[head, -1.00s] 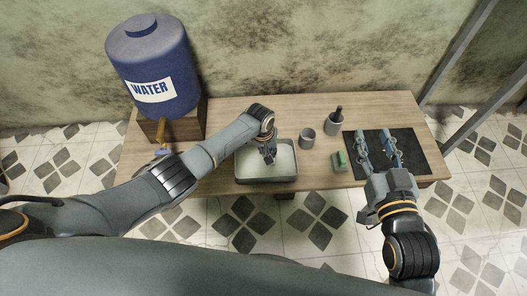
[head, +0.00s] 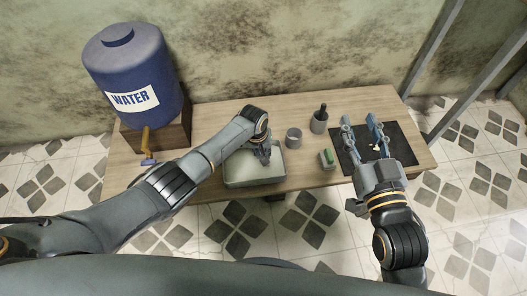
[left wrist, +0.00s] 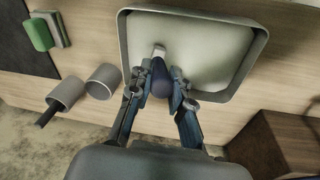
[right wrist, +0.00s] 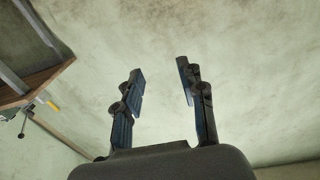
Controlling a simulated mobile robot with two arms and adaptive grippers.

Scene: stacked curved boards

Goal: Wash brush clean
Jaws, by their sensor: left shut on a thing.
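My left gripper (left wrist: 160,88) is shut on a brush (left wrist: 160,75) with a dark blue handle and a pale tip. In the left wrist view the brush points into a grey basin (left wrist: 258,45) with a whitish inside. In the head view my left gripper (head: 264,154) is over the right part of the basin (head: 230,182), and the brush is hardly visible. Whether its tip touches the basin's contents cannot be told. My right gripper (head: 362,127) is open and empty, in front of the black mat in the picture; the right wrist view shows its spread fingers (right wrist: 160,85) against the wall.
A blue water barrel (head: 125,75) with a tap (head: 148,150) stands on a wooden block at the left. A grey cup (head: 293,138), a cup with a dark handle in it (head: 319,123), a green-and-grey sponge (head: 327,158) and the black mat (head: 405,160) are right of the basin.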

